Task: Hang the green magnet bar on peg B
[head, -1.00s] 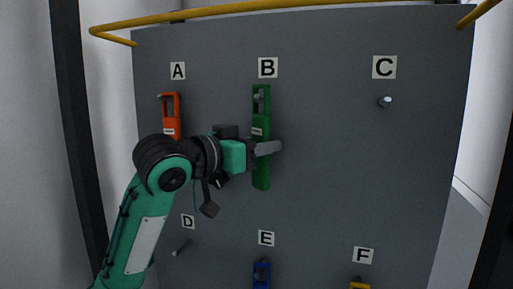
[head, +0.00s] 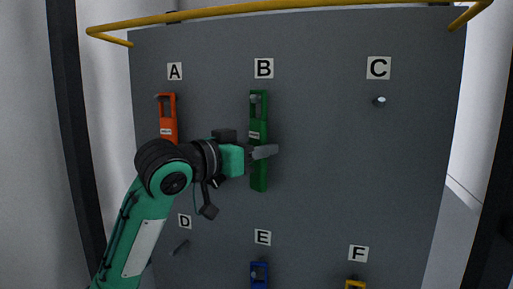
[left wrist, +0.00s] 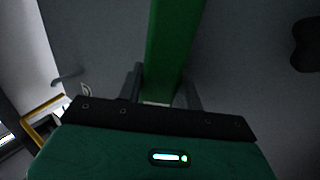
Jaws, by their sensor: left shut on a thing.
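The green magnet bar (head: 258,176) is upright against the grey board below label B (head: 264,68). Its slotted top end is at peg B (head: 255,99), whose tip shows in the slot near its upper part. I cannot tell how deep the peg sits in the slot. My left gripper (head: 262,152) is shut on the bar around its middle. In the left wrist view the bar (left wrist: 172,45) runs up from between the fingers (left wrist: 165,95). My right gripper is not in view.
An orange bar (head: 167,115) hangs under label A, left of my gripper. Peg C (head: 379,101) and peg D (head: 181,247) are bare. A blue bar (head: 260,272) is under E and a yellow bar (head: 355,284) under F. A yellow rail (head: 290,8) runs along the top.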

